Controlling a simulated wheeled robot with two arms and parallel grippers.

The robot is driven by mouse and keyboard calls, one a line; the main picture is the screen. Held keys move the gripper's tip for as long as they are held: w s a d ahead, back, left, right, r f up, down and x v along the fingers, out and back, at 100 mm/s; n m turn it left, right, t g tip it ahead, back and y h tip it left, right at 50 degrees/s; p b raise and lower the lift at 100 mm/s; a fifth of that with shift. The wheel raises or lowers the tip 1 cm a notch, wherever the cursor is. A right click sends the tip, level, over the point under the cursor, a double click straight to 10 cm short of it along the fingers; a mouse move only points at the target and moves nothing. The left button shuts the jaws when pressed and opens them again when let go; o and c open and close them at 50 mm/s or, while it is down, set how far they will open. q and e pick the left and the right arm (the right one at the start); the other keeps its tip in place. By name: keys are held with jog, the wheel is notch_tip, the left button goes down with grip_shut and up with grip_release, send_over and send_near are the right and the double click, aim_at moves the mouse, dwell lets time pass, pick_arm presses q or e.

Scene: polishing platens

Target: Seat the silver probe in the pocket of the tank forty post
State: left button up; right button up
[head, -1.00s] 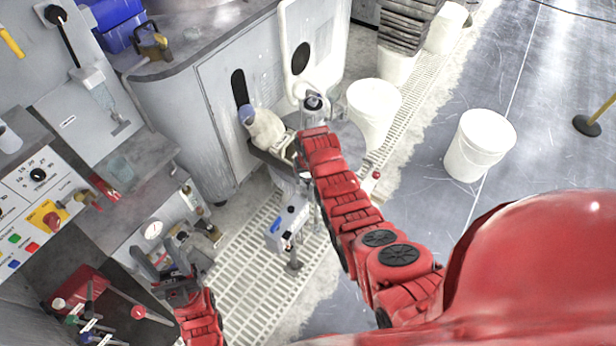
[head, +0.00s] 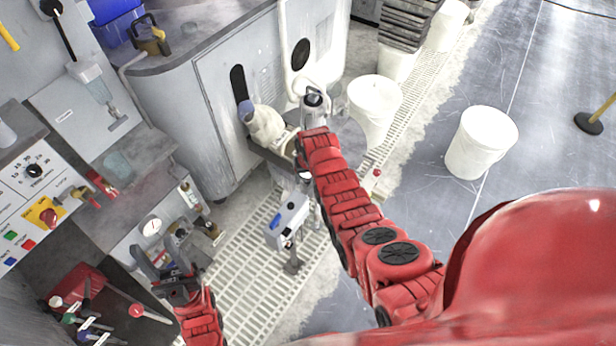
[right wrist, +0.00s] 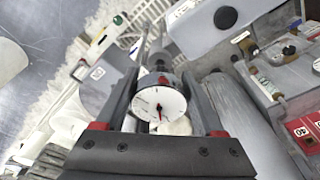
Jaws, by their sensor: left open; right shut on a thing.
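My right gripper (head: 312,116) is shut on the silver probe (head: 314,101), seen as a silver body with a dark top. In the right wrist view the probe's round white dial face (right wrist: 160,106) sits between the two fingers, and its narrow stem extends away beyond it. A grey post (head: 287,222) with a boxy head and a blue mark stands on the grating, below and left of the right gripper in the head view; I cannot read its number, and its pocket is not clear. The probe is apart from this post. My left gripper (head: 172,277) is open and empty at lower left.
A pale jug-like thing (head: 264,126) is just left of the right gripper, by the grey cabinet (head: 215,110). White buckets (head: 480,142) stand on the floor to the right. Open floor lies right of the buckets.

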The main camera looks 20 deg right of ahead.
jog(key=shift+f+b, duration=0.85)
jog(key=shift+f, duration=0.35)
jog(key=o, duration=1.4)
jog(key=r, duration=0.4)
jog(key=s+r+b, duration=0.1)
jog(key=r, duration=0.7)
jog(key=shift+s+a+b, duration=0.1)
jog(key=shift+s+b, duration=0.25)
jog(key=r+p, duration=0.1)
jog(key=p, duration=0.1)
jog(key=r+p, duration=0.1)
jog(key=r, duration=0.1)
jog(key=s+r+p, duration=0.1)
jog(key=r+p, duration=0.1)
jog(key=shift+r+p, duration=0.15)
jog(key=shift+p, duration=0.15)
